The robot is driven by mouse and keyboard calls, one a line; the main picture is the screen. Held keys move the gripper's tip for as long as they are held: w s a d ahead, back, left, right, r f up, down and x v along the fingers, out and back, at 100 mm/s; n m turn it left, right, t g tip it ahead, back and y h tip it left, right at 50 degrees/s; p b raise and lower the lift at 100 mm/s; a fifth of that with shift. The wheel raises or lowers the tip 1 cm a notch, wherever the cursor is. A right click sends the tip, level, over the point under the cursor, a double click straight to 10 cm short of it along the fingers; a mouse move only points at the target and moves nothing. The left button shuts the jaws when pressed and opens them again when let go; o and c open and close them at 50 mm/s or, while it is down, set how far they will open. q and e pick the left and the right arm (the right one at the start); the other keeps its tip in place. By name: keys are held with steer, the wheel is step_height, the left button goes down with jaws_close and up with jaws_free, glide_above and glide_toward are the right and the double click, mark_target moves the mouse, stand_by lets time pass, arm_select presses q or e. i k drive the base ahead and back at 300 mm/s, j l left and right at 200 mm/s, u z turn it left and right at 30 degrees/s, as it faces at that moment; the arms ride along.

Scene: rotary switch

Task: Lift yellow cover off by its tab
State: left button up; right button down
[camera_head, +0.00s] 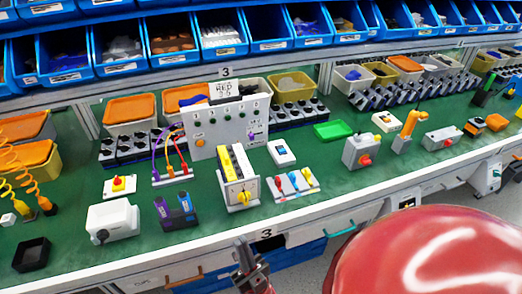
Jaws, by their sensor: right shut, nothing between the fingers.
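A pale box with yellow and black strips on top and a yellow rotary knob (243,197) on its front stands near the bench's front edge, at the middle of the head view. The upright yellow piece on the box (226,164) may be the yellow cover; its tab is too small to make out. My right gripper (244,247) is at the bottom centre, below and in front of the bench edge, apart from the box. It is shut and empty. My left gripper is not in view.
A white panel (226,124) stands behind the box. Levers with coloured handles (294,183) sit to its right, a blue and purple tool holder (176,211) to its left. The bench's front edge (330,205) lies between my gripper and the box. Blue bins (121,50) line the back.

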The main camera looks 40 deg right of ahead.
mark_target(231, 175)
steer(key=z, duration=0.75)
steer(key=l, duration=0.45)
steer(key=i+u, duration=0.05)
